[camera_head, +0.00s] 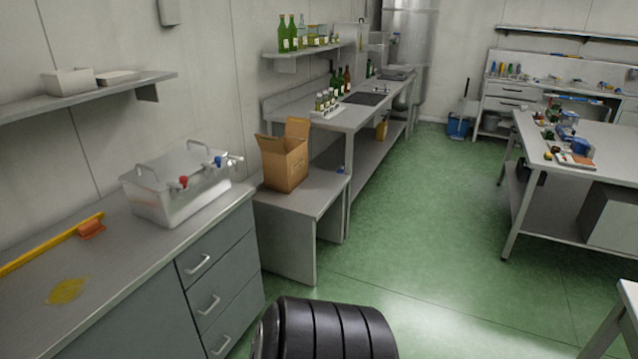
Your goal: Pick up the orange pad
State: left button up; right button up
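A small orange pad (91,229) lies on the grey counter (128,262) at the left. A yellow smear (67,291) marks the counter in front of the pad. Neither of my grippers is in view, and nothing covers the pad.
A metal tank with red and blue taps (172,192) stands behind the pad on the counter. A wall shelf (85,98) hangs above. An open cardboard box (284,163) sits on a lower bench. A cluttered table (600,172) is at right. Green floor (440,230) between is clear.

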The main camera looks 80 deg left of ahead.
aim_at(93, 229)
jog(key=u, duration=4.45)
jog(key=l+u, duration=0.3)
jog(key=u, duration=0.15)
jog(key=l+u, duration=0.7)
jog(key=u, duration=0.15)
